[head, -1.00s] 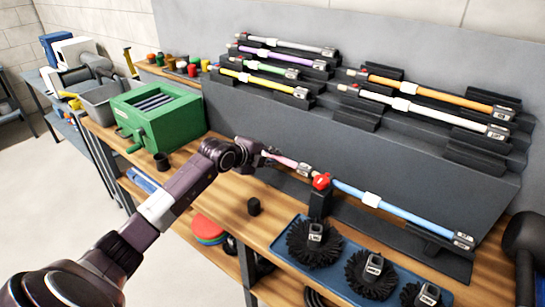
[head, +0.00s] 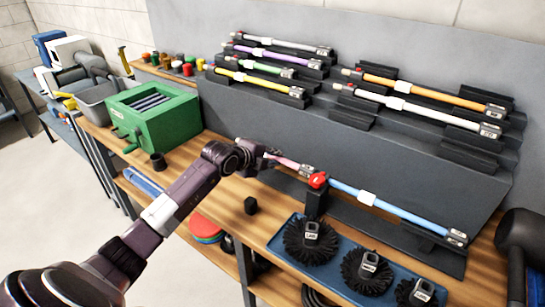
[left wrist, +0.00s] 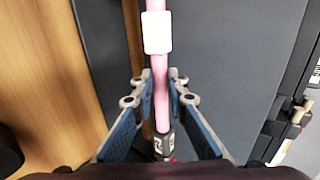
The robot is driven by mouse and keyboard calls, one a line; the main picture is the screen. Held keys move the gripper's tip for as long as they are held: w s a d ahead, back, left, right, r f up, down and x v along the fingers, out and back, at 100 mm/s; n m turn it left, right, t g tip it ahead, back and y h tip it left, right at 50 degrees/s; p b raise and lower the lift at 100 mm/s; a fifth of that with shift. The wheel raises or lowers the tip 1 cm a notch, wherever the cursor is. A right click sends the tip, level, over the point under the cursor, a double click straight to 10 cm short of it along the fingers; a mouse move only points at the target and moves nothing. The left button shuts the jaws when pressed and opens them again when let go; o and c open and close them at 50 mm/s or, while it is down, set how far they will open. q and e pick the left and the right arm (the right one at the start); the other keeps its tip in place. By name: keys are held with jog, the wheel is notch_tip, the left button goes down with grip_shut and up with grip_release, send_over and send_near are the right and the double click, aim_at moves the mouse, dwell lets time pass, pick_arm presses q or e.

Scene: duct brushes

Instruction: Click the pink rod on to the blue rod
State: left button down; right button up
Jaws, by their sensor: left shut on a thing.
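The pink rod (head: 285,163) is held in my left gripper (head: 267,157), low in front of the grey rack. In the left wrist view the pink rod (left wrist: 161,75) runs between the two blue-padded fingers of the gripper (left wrist: 160,88). It has a white collar and a dark labelled end fitting. In the head view that end is close to the red-topped clamp (head: 318,180); I cannot tell whether it touches. The blue rod (head: 400,212) lies beyond the clamp, roughly in line, with a white collar and a grey labelled far end. My right gripper is out of view.
Several coloured rods rest on the grey rack (head: 400,140) behind. A blue tray (head: 337,286) of round black brushes lies in front. A green box (head: 165,125) stands at left.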

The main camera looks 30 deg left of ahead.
pick_arm(q)
jog(key=shift+d, duration=0.2)
jog(key=c, duration=1.8)
grip_release()
jog(key=shift+s, duration=0.15)
